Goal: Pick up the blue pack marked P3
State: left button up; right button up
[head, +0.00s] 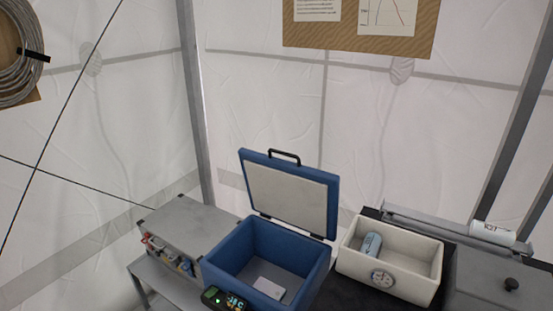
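A light blue, rounded item (371,245) lies in the white open box (349,259) on the right, near its left wall. It may be the blue pack, but I cannot read a P3 mark on it. A blue cooler box (214,262) stands open left of the white box, with its lid raised. A small white flat item (268,288) lies on the cooler's floor. No gripper of mine shows in the head view.
A small dark display (224,299) sits at the cooler's front left corner. A grey case (187,228) with connectors stands on the left. A white cylinder (493,232) lies on a grey ledge at right. Tent poles and a brown board (345,34) are behind.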

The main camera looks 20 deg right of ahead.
aim_at(268, 288)
jog(key=i+j+z, duration=0.2)
jog(key=i+j, duration=0.2)
jog(key=j, duration=0.2)
jog(key=i+j+z, duration=0.25)
jog(key=j, duration=0.4)
jog(key=i+j+z, duration=0.1)
jog(key=i+j, duration=0.15)
jog(key=i+j+z, duration=0.1)
jog(key=j, duration=0.35)
jog(key=i+j+z, duration=0.1)
jog(key=i+j, duration=0.2)
jog(key=i, duration=0.4)
